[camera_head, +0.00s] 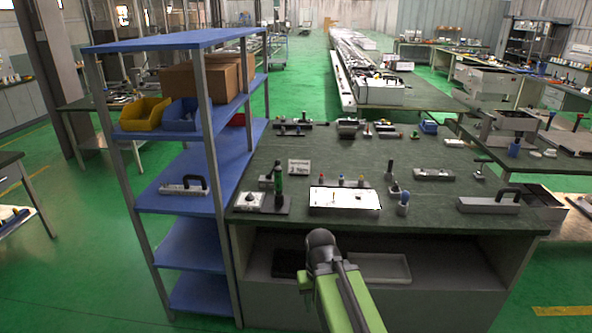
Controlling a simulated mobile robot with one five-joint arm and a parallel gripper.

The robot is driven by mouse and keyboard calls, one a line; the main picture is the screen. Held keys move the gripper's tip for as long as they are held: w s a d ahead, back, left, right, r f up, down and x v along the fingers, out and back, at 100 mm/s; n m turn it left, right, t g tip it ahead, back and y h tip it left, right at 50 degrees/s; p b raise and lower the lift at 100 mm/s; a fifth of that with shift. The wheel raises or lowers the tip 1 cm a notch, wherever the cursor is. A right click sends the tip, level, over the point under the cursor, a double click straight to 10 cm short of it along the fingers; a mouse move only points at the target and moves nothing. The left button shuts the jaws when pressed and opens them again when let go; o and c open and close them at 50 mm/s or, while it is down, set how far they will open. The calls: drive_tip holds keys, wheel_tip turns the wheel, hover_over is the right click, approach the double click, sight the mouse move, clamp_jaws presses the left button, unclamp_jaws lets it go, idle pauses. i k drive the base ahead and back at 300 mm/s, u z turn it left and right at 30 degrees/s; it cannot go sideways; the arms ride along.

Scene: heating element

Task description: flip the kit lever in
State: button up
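A dark green workbench (330,222) stands ahead of me. Near its front edge is a white-topped box (345,199) with small parts on it and coloured knobs behind it. My green arm rises from the bottom to a dark rounded joint below the bench edge; no gripper fingers show.
A blue shelf unit (178,205) stands against the bench's left side, with yellow (142,114) and blue bins. A grey box with a black handle (490,204) sits at the bench's front right. An open recess below the bench holds trays (380,267).

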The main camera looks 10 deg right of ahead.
sight(278, 162)
drive_tip(key=u, duration=0.2)
drive_tip(key=i, duration=1)
drive_tip(key=u, duration=1.95)
drive_tip(key=k, duration=1.4)
drive_tip(key=z, duration=0.75)
drive_tip(key=i, duration=1)
drive_tip(key=u, duration=0.1)
